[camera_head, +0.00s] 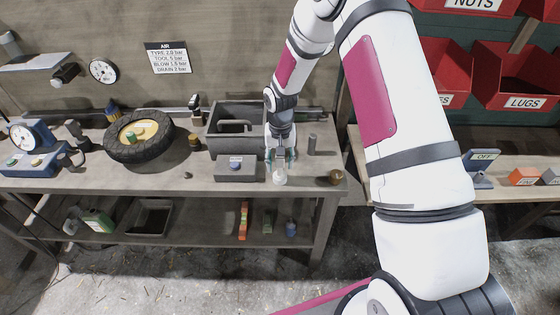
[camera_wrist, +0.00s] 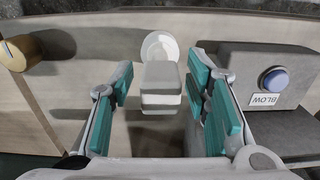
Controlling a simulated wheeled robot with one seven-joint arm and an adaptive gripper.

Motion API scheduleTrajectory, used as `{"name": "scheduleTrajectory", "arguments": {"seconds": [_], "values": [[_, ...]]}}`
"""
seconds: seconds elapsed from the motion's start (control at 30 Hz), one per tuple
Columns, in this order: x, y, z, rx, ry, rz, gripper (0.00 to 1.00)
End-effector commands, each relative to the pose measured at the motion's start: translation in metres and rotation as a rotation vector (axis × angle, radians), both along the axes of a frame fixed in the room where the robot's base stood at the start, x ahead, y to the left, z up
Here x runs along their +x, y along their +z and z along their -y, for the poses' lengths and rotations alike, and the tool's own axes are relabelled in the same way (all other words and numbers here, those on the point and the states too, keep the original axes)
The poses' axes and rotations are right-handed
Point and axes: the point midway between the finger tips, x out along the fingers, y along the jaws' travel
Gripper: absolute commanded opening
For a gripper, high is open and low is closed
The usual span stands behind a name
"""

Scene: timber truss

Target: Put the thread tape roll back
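A small white round piece (camera_wrist: 160,47), which looks like the thread tape roll, sits near the bench's front edge. It also shows in the head view (camera_head: 279,177), just below my gripper (camera_head: 281,157). In the wrist view a pale grey-white block-like piece (camera_wrist: 161,88) lies right beside it; I cannot tell whether the two are one object. My gripper (camera_wrist: 160,88) is open. Its teal pads stand on either side of the pale block, with a gap at each side. The white round piece lies beyond the fingertips.
A grey box with a blue button, labelled BLOW (camera_wrist: 272,80), stands close beside one finger. A brown round knob (camera_head: 336,177) is at the bench's right corner. A grey open bin (camera_head: 236,117) and a tyre (camera_head: 138,134) stand on the bench (camera_head: 205,180).

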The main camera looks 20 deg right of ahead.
Motion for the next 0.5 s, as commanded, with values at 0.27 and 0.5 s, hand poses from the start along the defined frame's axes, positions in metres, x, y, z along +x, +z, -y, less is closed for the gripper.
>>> {"name": "scheduleTrajectory", "arguments": {"seconds": [0.27, 0.5], "values": [[0.001, 0.007, 0.000, 0.000, 0.000, 0.003, 0.43], [0.003, 0.049, 0.001, -0.001, 0.000, 0.007, 0.43]]}}
